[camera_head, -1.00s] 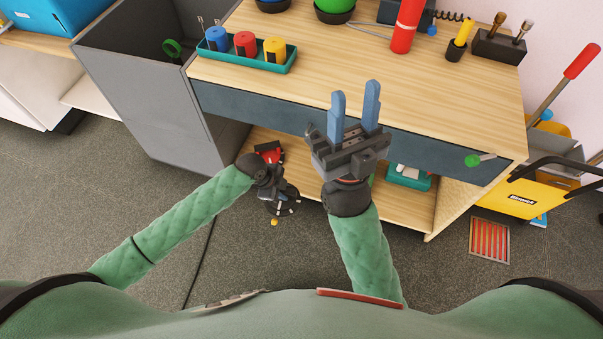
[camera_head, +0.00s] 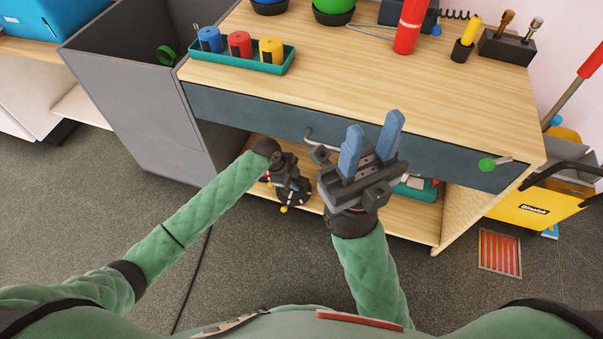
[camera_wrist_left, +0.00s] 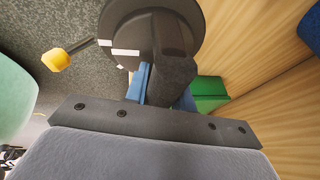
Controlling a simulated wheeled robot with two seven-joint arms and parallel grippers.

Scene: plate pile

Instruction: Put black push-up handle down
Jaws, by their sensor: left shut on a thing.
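The black push-up handle (camera_wrist_left: 178,70) fills the upper middle of the left wrist view, with a round black base (camera_wrist_left: 120,18), white marks and a yellow-tipped lever. In the head view its dark round base (camera_head: 293,192) shows at the front of the lower shelf. My left gripper (camera_wrist_left: 165,88) is shut on the grip, its blue fingers partly hidden behind it. In the head view my left gripper (camera_head: 283,172) points down and in, its fingers hidden. I cannot tell whether the base touches the shelf. My right gripper (camera_head: 373,124) is open and empty, fingers upward, before the drawer.
The lower shelf (camera_head: 410,226) lies under the wooden workbench (camera_head: 300,83). A green box (camera_wrist_left: 208,92) stands near the handle. A grey bin (camera_head: 140,100) stands left. The drawer handle (camera_head: 322,142) is behind my right gripper. A yellow crate (camera_head: 540,205) stands right.

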